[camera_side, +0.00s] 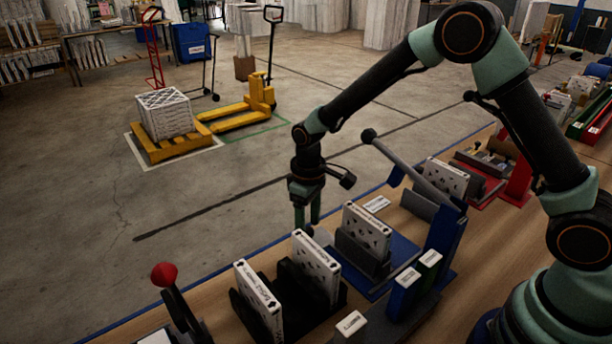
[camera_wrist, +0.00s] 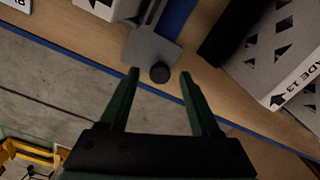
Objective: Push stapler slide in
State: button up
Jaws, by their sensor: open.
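The stapler has a blue base (camera_side: 402,252), a blue upright and a grey lever with a dark ball end (camera_side: 369,135), raised. A boxed filter (camera_side: 366,230) stands upright in a dark holder on the base. The grey slide (camera_wrist: 150,48) juts toward the table's edge and carries a round black knob (camera_wrist: 160,73). My gripper (camera_wrist: 160,75) is open, its green fingers apart with the knob between or just beyond their tips in the wrist view. In the side view my gripper (camera_side: 307,222) points down at the slide's outer end; whether it touches is unclear.
Two more boxed filters (camera_side: 316,266) (camera_side: 258,300) stand in black holders to the left. A red-ball lever (camera_side: 164,274) rises at front left. Another filter station (camera_side: 447,178) is behind the stapler. Beyond the blue table edge is open floor with a yellow pallet truck (camera_side: 240,112).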

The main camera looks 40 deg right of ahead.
jog(key=shift+f, duration=0.4)
jog(key=shift+c, duration=0.3)
grip_shut()
dwell(1.0)
